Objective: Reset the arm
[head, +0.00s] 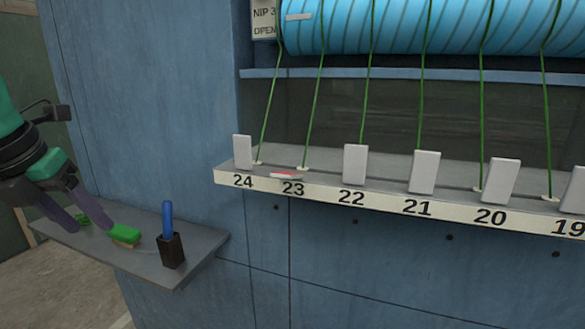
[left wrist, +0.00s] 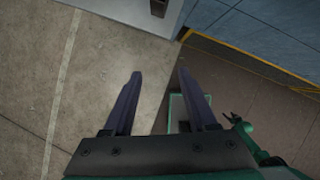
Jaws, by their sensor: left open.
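My left gripper (head: 92,227) comes in from the left in the head view, in front of a small grey shelf (head: 190,241). Its two fingers are apart. The left wrist view also shows the gripper (left wrist: 158,73) with its fingers spread and nothing between them, bare floor beyond. My right gripper is in neither view.
On the shelf are a green block with a tan underside (head: 125,234), a small green item (head: 82,219) partly behind the fingers, and a black holder (head: 171,250) with a blue handle (head: 167,218). A numbered ledge (head: 330,189) carries white tabs, green strands and a red-and-white piece (head: 285,175).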

